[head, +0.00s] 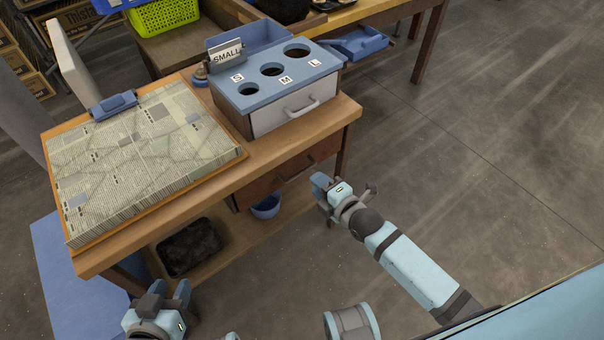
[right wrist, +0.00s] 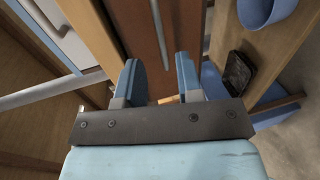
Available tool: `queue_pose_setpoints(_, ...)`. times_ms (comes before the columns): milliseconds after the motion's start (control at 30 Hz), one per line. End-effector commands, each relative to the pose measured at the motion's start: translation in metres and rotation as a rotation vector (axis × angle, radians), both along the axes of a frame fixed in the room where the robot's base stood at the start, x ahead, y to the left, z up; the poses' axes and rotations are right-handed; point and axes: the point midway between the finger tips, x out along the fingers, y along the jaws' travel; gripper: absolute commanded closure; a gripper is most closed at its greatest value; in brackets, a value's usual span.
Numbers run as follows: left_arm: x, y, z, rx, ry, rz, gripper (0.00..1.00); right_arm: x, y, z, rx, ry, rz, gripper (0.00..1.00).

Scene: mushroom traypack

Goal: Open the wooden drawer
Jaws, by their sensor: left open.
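The wooden drawer (head: 262,190) is a reddish-brown front under the tabletop, below the blue sorting box. It looks closed. In the right wrist view the drawer front (right wrist: 131,30) lies ahead of my right gripper (right wrist: 158,82). A thin metal bar handle (right wrist: 158,30) runs across it, in line with the gap between the fingers. The fingers are apart with nothing visibly held; whether they touch the handle I cannot tell. In the head view my right gripper (head: 322,186) is just right of the drawer. My left gripper (head: 168,291) is open, low at the front left.
On the table (head: 205,213) are a newspaper-covered board (head: 140,150) and a blue-topped box (head: 275,77) with a white drawer and handle (head: 300,107). A blue bowl (head: 266,207) and a black tray (head: 188,247) are on the lower shelf. The floor at right is clear.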

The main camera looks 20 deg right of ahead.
Motion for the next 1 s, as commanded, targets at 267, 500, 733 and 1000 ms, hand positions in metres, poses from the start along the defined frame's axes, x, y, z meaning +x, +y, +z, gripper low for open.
queue_pose_setpoints(267, 0.001, -0.002, -0.002, -0.017, -0.019, -0.003, 0.57, 0.049, 0.018, -0.012, 0.003, 0.000, 0.000, 0.67)
queue_pose_setpoints(500, 0.006, -0.007, 0.008, -0.043, -0.064, -0.006, 0.57, 0.065, 0.024, -0.015, 0.003, 0.002, 0.000, 0.67)
queue_pose_setpoints(733, 0.007, -0.008, 0.013, -0.045, -0.075, -0.009, 0.57, 0.066, 0.025, -0.015, 0.002, 0.002, 0.001, 0.67)
queue_pose_setpoints(1000, 0.009, -0.007, 0.014, -0.042, -0.079, -0.013, 0.57, 0.066, 0.024, -0.015, 0.002, 0.002, 0.001, 1.00)
